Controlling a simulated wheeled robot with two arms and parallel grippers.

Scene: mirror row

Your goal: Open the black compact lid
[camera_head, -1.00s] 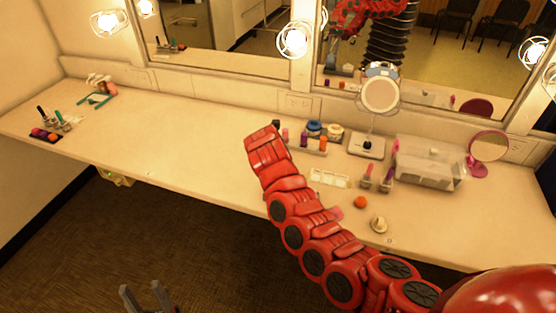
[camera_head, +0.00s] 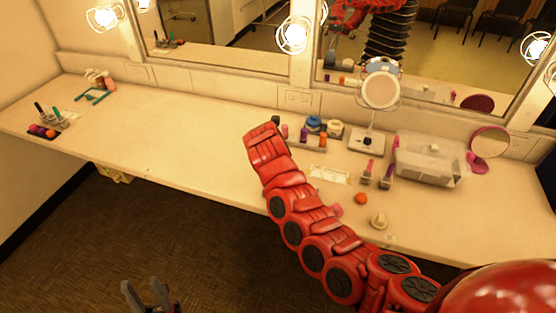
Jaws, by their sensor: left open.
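No black compact can be picked out for certain. A small flat black item (camera_head: 42,132) with orange and purple pieces lies at the left end of the counter; I cannot tell whether it is the compact. My left gripper (camera_head: 148,286) is at the bottom edge, its two dark fingers apart and nothing visible between them. It shows against the floor, in front of the counter and well short of it. My red right arm reaches across the counter's middle from the lower right; no gripper fingers show on it.
To the right stand a round mirror (camera_head: 381,90), a clear box (camera_head: 430,160), a pink mirror (camera_head: 490,143), an orange ball (camera_head: 361,198) and small cosmetics. Lit wall mirrors run behind.

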